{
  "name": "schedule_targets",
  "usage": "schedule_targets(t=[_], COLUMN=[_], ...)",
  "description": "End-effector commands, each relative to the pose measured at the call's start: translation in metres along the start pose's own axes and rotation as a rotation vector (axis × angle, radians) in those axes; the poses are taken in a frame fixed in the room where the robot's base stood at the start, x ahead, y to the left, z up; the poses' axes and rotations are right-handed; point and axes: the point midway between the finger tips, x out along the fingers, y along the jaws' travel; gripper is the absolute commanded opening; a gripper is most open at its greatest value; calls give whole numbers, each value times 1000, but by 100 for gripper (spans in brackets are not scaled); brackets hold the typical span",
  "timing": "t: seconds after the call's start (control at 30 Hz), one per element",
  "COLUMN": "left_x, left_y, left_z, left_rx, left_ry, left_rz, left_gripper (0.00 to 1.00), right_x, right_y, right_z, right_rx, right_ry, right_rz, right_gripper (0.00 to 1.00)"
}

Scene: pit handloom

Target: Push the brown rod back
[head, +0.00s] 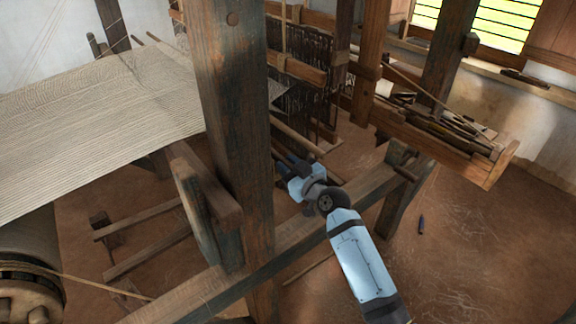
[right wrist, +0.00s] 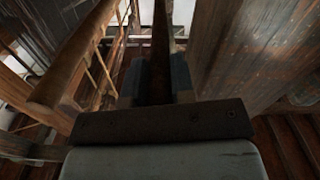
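My right gripper (head: 284,163) reaches in just right of the big upright post, near the loom's lower wooden bars. In the right wrist view its two blue fingers (right wrist: 160,80) stand apart, with a dark bar (right wrist: 160,35) seen in the gap; I cannot tell whether they touch it. A round brown rod (right wrist: 75,55) runs slantwise left of the fingers in that view, apart from them. Brown bars (head: 300,138) lie just beyond the gripper in the head view; I cannot tell which one is the same rod. My left gripper is not in view.
The thick post (head: 230,120) stands close left of my right gripper. A long low beam (head: 330,215) crosses under my forearm. Woven cloth (head: 110,95) spreads at left. A wooden tray of tools (head: 490,172) is at right. The floor at lower right is mostly clear.

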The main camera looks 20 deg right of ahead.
Motion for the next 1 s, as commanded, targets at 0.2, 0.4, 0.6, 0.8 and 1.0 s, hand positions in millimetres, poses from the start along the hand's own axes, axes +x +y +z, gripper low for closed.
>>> schedule_targets(t=[0.2, 0.4, 0.6, 0.8, 1.0], left_x=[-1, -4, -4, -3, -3], left_y=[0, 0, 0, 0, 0], left_z=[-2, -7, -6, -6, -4], left_rx=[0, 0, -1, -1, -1], left_ry=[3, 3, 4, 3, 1], left_rz=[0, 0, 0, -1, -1], left_gripper=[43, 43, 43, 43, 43], right_x=[0, 0, 0, 0, 0], right_y=[0, -11, -13, -13, -14], right_z=[0, -3, -2, -2, -2], right_rx=[0, -3, 1, 1, 1], right_ry=[0, -1, 0, 0, 0], right_rz=[0, -2, -3, -3, -4], right_gripper=[0, 0, 0, 48, 48])
